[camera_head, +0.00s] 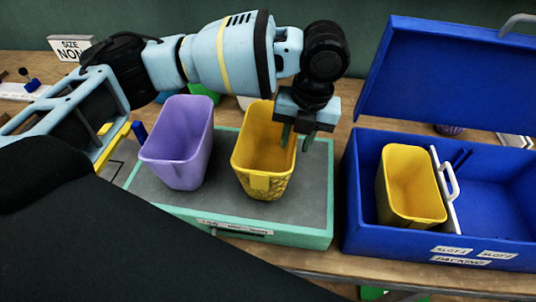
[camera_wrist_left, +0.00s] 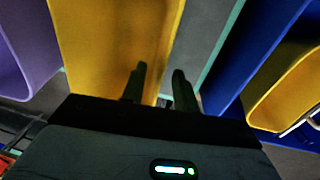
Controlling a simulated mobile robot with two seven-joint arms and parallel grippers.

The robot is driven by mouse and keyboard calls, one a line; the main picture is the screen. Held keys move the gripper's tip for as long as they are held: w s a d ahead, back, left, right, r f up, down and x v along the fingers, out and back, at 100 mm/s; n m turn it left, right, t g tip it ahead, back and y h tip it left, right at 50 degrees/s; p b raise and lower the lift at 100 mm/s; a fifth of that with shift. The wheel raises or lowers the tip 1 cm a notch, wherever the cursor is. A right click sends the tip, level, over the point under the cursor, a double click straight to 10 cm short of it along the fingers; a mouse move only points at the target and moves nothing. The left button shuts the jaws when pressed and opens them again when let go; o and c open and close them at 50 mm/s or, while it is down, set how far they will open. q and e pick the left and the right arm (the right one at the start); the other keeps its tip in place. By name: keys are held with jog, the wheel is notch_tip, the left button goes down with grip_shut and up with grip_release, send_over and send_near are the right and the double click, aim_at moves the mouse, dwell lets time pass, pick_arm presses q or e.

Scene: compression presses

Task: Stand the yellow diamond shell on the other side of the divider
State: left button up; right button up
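A yellow shell with a patterned lower front (camera_head: 262,183) stands upright and open-topped on the grey-topped green stand; its wall also shows in the left wrist view (camera_wrist_left: 105,45). My left gripper (camera_head: 297,140) points down at its right rim, fingers apart. In the left wrist view, one finger of the gripper (camera_wrist_left: 157,88) overlaps the yellow wall and the other lies over grey; contact cannot be told. A second, plainer yellow shell (camera_head: 412,214) stands in the blue box, left of the white divider (camera_head: 440,180). My right gripper is not in view.
A purple shell (camera_head: 177,150) stands left of the patterned yellow one on the stand (camera_head: 318,185). The blue box (camera_head: 355,200) has its lid (camera_head: 450,75) raised behind. The compartment right of the divider (camera_head: 495,200) looks empty.

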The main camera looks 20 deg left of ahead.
aim_at(291, 151)
pick_arm(q)
jog(key=shift+a+f, duration=0.25)
jog(key=shift+f, duration=0.9)
jog(key=shift+a+f, duration=0.2)
jog(key=shift+f, duration=0.95)
grip_shut()
